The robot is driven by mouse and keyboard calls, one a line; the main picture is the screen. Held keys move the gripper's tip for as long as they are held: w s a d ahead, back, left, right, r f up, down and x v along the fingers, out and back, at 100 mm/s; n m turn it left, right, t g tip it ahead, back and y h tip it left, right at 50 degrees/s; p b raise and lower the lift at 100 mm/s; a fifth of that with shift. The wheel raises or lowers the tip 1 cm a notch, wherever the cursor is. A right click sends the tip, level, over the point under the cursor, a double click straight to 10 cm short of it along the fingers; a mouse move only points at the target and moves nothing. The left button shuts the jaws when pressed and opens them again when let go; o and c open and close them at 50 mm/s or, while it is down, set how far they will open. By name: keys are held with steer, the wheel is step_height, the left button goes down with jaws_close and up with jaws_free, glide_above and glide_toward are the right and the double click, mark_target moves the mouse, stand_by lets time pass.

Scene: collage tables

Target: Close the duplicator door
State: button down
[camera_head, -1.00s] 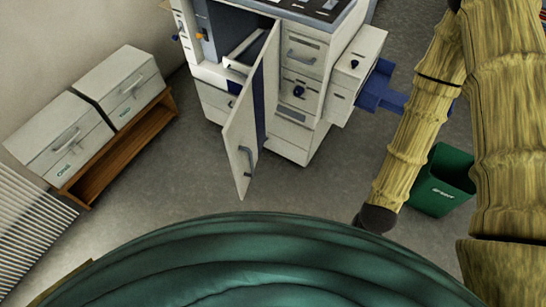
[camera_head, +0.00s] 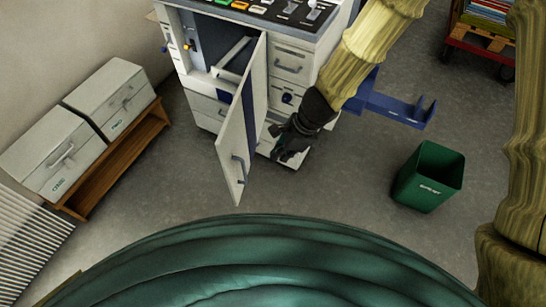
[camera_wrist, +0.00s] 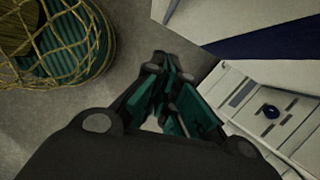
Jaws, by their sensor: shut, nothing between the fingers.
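The white duplicator (camera_head: 297,62) stands at the top centre of the head view. My gripper (camera_head: 284,154) is shut and empty, just right of the door in the picture, in front of the lower drawers. In the wrist view the closed fingers (camera_wrist: 160,68) point toward floor, with a white and dark blue panel, apparently the door (camera_wrist: 245,18), at upper right. I cannot tell whether the gripper touches the door.
A blue tray (camera_head: 395,108) projects from the duplicator's right side. A green bin (camera_head: 428,180) stands on the floor at right. A loaded wooden pallet cart (camera_head: 482,38) is at upper right. Grey cabinets on a wooden stand (camera_head: 118,155) are at left. Floor between is clear.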

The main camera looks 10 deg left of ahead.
steer(key=a+f, duration=0.7)
steer(key=f, duration=0.1)
steer(key=shift+s+f+p, duration=0.35)
steer(key=shift+s+p, duration=0.05)
stand_by(0.3)
steer(key=shift+a, duration=0.25)
